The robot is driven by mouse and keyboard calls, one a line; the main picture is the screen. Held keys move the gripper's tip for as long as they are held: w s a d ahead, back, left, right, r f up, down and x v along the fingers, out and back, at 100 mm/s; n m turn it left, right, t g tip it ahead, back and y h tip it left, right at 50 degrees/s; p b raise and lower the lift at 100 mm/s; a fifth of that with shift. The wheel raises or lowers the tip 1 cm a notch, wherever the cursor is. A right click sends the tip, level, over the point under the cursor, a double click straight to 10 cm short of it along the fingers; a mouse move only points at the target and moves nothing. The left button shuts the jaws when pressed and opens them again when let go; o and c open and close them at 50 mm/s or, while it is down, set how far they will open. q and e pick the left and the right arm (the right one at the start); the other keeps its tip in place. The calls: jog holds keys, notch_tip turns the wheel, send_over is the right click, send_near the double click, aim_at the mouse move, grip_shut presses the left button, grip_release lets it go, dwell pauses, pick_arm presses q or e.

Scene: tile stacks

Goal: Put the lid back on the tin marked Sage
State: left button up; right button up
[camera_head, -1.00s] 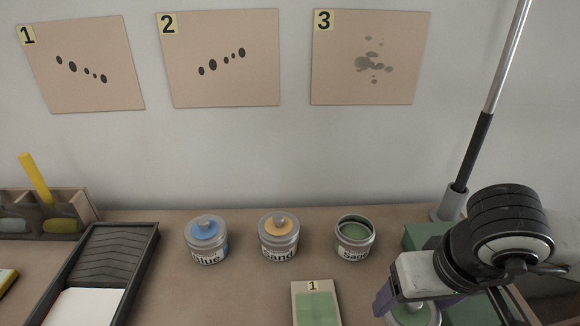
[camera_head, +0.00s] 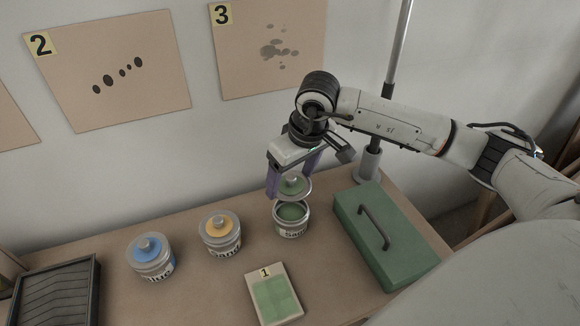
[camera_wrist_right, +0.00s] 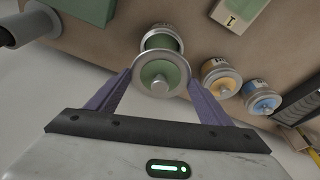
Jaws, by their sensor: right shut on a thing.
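The Sage tin (camera_head: 291,222) stands open on the table, with green inside; its label is partly turned from view. My right gripper (camera_head: 292,186) is shut on the round lid (camera_head: 294,188), grey-rimmed with a green top and a knob. The lid hangs just above the tin and is apart from it in the head view. In the right wrist view the lid (camera_wrist_right: 161,76) sits between the purple fingers and overlaps the tin (camera_wrist_right: 161,38) behind it. My left gripper is not in view.
A blue-lidded tin (camera_head: 151,262) and an orange-lidded tin (camera_head: 220,236) stand to the left. A card marked 1 (camera_head: 273,296) lies in front. A green box (camera_head: 385,235) with a handle is close on the right. A dark tray (camera_head: 60,295) is at far left.

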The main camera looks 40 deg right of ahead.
jog(key=shift+f+b, duration=0.6)
jog(key=shift+f, duration=0.4)
notch_tip(320, 180, down, 3)
jog(key=shift+f+b, duration=0.2)
jog(key=shift+b, duration=0.95)
jog(key=shift+f+b, duration=0.45)
jog(key=shift+f, duration=0.05)
pick_arm(q)
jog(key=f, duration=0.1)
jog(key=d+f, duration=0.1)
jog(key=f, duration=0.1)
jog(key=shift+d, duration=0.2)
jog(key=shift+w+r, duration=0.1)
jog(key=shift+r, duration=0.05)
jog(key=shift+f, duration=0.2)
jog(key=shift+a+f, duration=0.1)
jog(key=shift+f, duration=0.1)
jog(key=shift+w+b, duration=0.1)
jog(key=shift+b, duration=0.35)
